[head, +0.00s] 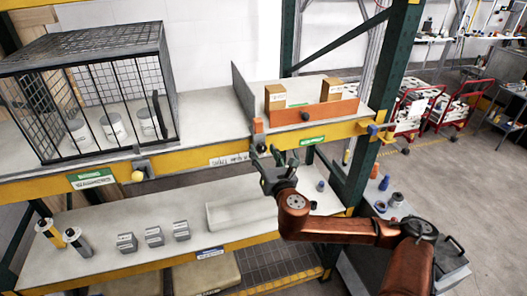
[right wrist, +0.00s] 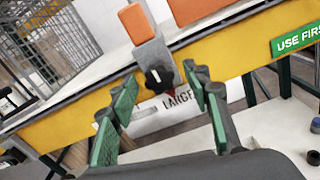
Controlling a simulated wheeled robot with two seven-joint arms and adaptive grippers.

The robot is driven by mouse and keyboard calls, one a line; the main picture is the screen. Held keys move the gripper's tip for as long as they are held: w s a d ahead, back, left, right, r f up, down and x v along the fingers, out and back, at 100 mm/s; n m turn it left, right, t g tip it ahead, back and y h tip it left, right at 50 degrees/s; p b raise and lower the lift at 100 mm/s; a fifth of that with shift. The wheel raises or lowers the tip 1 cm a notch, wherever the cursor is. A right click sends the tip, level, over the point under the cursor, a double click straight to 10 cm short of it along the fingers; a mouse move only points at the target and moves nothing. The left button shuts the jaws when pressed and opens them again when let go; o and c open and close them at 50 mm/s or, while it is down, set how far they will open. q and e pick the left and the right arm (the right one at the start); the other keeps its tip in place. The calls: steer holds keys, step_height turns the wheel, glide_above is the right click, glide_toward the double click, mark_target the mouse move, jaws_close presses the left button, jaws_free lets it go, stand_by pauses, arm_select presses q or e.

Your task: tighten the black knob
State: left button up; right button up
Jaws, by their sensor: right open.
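The black knob (right wrist: 158,76) sits on a grey clamp block (right wrist: 152,54) at the yellow shelf beam, under an orange block (right wrist: 137,22). In the head view the knob (head: 261,147) is a small dark spot on the beam's front, just left of my right gripper (head: 276,161). My right gripper, seen in the right wrist view with green finger pads (right wrist: 163,92), is open and empty. Its fingers point toward the knob, which appears between the fingertips but apart from them. My left gripper is not in view.
A wire cage (head: 88,95) with white tubs stands on the upper shelf at left. An orange bin (head: 312,112) with cardboard boxes is at right. A yellow knob (head: 138,176) and a blue knob (head: 372,129) are on the same beam. The lower shelf holds a white tray (head: 240,211).

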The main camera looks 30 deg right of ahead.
steer(key=shift+c, duration=0.2)
steer(key=c, duration=1.1)
